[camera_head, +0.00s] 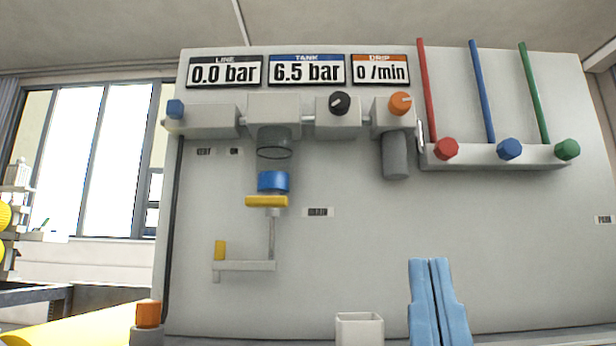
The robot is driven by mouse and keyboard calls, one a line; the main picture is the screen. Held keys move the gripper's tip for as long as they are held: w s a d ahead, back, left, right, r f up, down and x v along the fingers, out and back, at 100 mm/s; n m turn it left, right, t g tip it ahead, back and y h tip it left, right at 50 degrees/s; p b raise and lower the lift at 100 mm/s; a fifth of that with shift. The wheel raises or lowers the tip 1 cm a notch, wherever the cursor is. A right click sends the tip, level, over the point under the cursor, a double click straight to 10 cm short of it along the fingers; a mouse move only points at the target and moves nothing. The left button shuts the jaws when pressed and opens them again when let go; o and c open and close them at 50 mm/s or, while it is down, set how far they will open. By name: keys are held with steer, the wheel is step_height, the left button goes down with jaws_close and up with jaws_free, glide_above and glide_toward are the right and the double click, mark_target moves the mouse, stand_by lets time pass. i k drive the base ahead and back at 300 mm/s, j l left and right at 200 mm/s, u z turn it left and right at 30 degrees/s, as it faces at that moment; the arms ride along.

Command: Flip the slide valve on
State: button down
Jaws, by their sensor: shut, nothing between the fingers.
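A grey valve block (208,121) is mounted at the upper left of the white panel, and it looks like the slide valve. A blue faceted piece (175,109) sits at its left end. Below the block are two small labels, and the right one (234,151) seems to read "ON". The LINE display (224,72) above reads 0.0 bar. My gripper (438,262) is at the lower right, pointing up, with its two light blue fingers together and nothing between them. It is well apart from the valve block, to its right and below.
The TANK display (307,70) reads 6.5 bar. A black knob (340,103), an orange knob (400,103) and a blue ring with a yellow bar (266,201) project from the panel. Red, blue and green levers stand upper right. A white bin (360,330) stands left of my gripper.

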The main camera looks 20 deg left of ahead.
mark_target(175, 108)
steer(key=u, duration=1)
